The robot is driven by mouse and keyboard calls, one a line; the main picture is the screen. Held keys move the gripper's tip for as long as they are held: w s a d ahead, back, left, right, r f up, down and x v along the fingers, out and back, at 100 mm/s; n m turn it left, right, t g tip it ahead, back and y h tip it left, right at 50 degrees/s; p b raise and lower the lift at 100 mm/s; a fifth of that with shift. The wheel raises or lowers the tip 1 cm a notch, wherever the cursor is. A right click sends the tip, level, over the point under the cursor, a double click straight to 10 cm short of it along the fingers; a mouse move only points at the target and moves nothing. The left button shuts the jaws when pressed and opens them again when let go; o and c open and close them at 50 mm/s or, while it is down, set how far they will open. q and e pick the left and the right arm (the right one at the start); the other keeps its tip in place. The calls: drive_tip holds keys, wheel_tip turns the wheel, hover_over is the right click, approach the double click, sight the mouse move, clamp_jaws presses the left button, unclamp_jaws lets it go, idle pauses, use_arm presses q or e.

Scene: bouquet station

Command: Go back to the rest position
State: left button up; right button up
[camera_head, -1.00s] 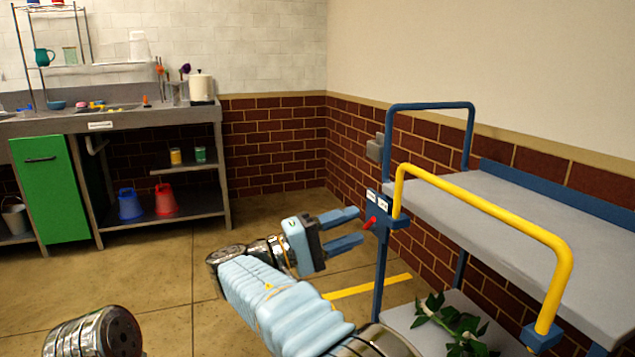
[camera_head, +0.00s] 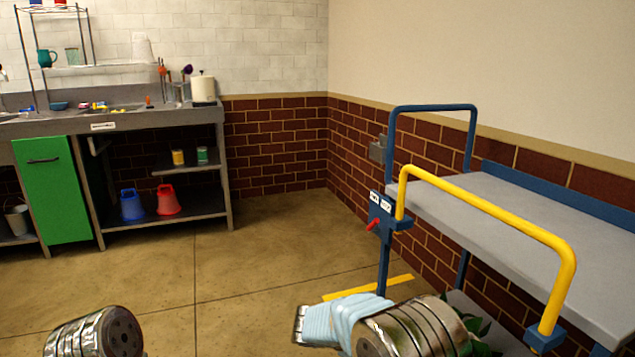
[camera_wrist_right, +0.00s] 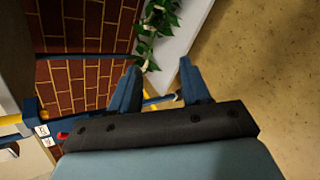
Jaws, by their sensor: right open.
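My right gripper (camera_wrist_right: 157,90) shows in the right wrist view with its two blue fingers spread apart and nothing between them. It points toward the cart's lower shelf and the floor. In the head view only my right arm's metal link and light-blue sleeve show at the bottom, and its gripper is out of sight. My left gripper is not in view; only a metal link of my left arm shows at the bottom left.
A blue cart with a yellow handle (camera_head: 490,208) stands close at the right. A leafy green plant (camera_wrist_right: 155,30) lies on its lower shelf, mostly hidden behind my arm in the head view. A sink counter (camera_head: 150,115) stands at the back left. The middle floor is clear.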

drive_tip(key=s+f+m+g+y, duration=0.1)
drive_tip(key=s+f+g+y, duration=0.25)
drive_tip(key=s+f, duration=0.5)
drive_tip(key=s+f+m+g+y, duration=0.15)
drive_tip(key=s+f+y, duration=0.3)
drive_tip(key=f, duration=0.65)
drive_tip(key=s+a+f+m+t+y, duration=0.1)
drive_tip(key=s+f+m+y, duration=0.1)
drive_tip(key=s, duration=0.5)
drive_tip(key=s+a+f+m+y+p, duration=0.1)
drive_tip(key=s+a+f+m+y, duration=0.1)
drive_tip(key=s+m+y, duration=0.2)
drive_tip(key=shift+s+f+m+t+y, duration=0.3)
drive_tip(key=shift+s+m+t, duration=0.1)
drive_tip(key=shift+s+m, duration=1.25)
drive_tip(key=shift+w, duration=0.2)
